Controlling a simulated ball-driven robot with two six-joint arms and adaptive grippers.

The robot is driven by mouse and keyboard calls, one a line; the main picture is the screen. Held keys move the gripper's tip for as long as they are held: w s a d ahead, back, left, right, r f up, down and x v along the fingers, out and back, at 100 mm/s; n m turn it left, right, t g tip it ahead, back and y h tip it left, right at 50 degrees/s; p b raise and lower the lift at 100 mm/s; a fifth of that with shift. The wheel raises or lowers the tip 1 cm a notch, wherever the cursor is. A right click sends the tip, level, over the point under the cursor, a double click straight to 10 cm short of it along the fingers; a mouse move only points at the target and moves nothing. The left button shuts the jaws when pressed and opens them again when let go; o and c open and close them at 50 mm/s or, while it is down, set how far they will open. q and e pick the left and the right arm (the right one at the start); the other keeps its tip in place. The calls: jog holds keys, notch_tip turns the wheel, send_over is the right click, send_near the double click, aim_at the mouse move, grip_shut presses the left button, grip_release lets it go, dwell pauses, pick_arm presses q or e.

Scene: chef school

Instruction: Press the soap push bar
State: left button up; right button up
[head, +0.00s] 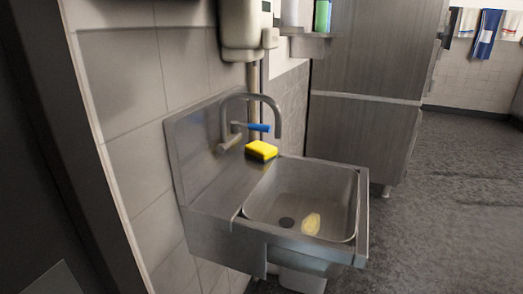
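A steel hand-wash sink (361,215) is mounted on the tiled wall. Above it, cut off by the top edge, a pale beige box (238,28) hangs on the wall, with a small pale part (270,38) at its lower right. I cannot tell whether this is the soap dispenser, and no push bar is clearly made out. A green container (322,16) and a pale one (290,13) stand on a small wall shelf (309,46) to the right. Neither of my grippers is in view.
A curved tap (279,112) with a blue lever (258,127) rises behind the basin. A yellow sponge (261,149) lies on the back ledge; a yellowish item (311,224) lies in the basin. A tall steel cabinet (360,130) stands behind. The floor (455,215) at right is clear.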

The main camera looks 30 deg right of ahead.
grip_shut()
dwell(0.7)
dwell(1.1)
